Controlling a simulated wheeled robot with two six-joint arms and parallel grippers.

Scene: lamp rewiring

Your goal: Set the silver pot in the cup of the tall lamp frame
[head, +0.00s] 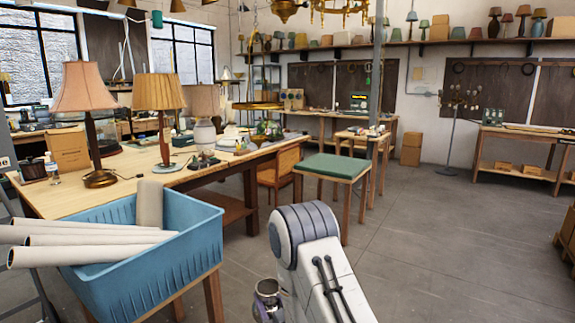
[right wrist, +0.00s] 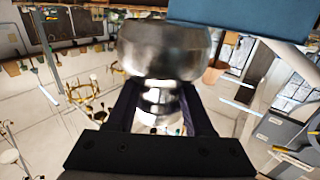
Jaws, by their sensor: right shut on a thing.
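The silver pot (right wrist: 165,48) is a shiny rounded metal vessel with a narrower neck, seen large in the right wrist view. My right gripper (right wrist: 160,97) is shut on its narrow part, with one dark finger on each side. In the head view my right arm comes in at the bottom middle, and a bit of shiny metal (head: 267,288), probably the pot, shows left of it. I cannot make out for certain the tall lamp frame or its cup. My left gripper is not in view.
A blue bin (head: 140,265) with several pale tubes stands at the front left. Behind it, a wooden table (head: 50,200) carries shaded lamps. A green-topped stool (head: 333,167) stands mid-room, and a thin tall stand (head: 453,130) stands far right. The floor (head: 440,250) at right is clear.

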